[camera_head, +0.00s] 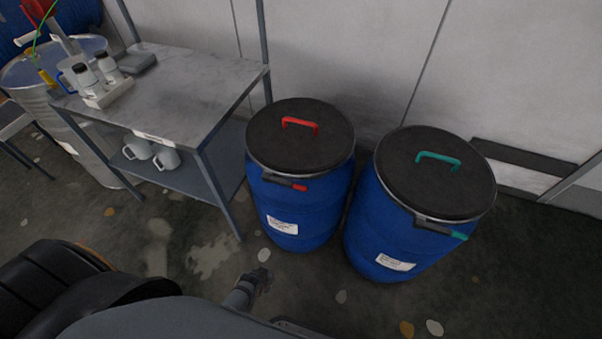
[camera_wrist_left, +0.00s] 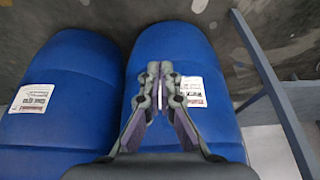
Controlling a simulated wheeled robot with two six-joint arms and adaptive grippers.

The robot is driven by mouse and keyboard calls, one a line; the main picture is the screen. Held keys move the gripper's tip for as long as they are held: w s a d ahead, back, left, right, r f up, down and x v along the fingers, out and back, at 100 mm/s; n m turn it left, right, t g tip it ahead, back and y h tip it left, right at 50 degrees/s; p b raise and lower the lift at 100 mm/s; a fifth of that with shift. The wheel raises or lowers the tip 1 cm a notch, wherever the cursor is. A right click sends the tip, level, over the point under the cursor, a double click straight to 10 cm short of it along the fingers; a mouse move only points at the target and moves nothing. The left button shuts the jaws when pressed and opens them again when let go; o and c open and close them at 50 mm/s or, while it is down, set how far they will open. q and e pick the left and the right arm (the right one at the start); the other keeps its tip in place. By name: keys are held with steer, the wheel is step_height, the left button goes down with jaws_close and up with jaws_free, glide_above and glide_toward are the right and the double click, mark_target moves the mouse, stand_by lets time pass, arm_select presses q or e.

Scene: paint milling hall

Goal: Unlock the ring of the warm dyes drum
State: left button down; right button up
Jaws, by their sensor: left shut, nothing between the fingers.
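Two blue drums with black lids stand side by side. The left drum (camera_head: 297,210) has a red lid handle (camera_head: 300,123) and a ring latch lever with a red tip (camera_head: 299,188), lying along the rim. The right drum (camera_head: 375,235) has a green handle (camera_head: 438,157) and a green-tipped lever (camera_head: 458,236). Both labels are too small to read surely; red suggests the left is the warm dyes drum. My left gripper (camera_head: 262,277) is shut and empty, in front of the left drum. In the left wrist view its fingers (camera_wrist_left: 160,68) overlap that drum (camera_wrist_left: 205,60). My right gripper is out of view.
A grey metal table (camera_head: 190,85) stands left of the drums, with bottles in a white rack (camera_head: 107,93) on top and mugs (camera_head: 165,157) on its lower shelf. A wall is close behind the drums. The stained floor in front is open.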

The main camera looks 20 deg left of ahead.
arm_select(q)
steer(key=w+d+r+t+p, duration=0.1)
steer(key=w+d+r+p, duration=0.1)
steer(key=w+r, duration=0.55)
steer(key=w+d+r+t+p, duration=0.15)
steer(key=w+r, duration=0.25)
steer(key=r, duration=0.7)
steer(key=t+p, duration=0.2)
steer(key=t, duration=0.1)
glide_toward(299, 186)
steer(key=shift+w+r+g, duration=0.15)
steer(key=shift+w+r, duration=0.05)
steer(key=shift+r, duration=0.35)
steer(key=shift+w+r+g, duration=0.1)
steer(key=shift+w+r, duration=0.05)
steer(key=shift+r, duration=0.4)
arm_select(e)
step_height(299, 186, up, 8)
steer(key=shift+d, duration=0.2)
arm_select(q)
steer(key=shift+w, duration=0.1)
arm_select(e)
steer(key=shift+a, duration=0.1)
arm_select(q)
steer(key=x, duration=0.9)
steer(key=shift+d, duration=0.1)
steer(key=shift+w+f, duration=0.25)
steer(key=shift+w, duration=0.05)
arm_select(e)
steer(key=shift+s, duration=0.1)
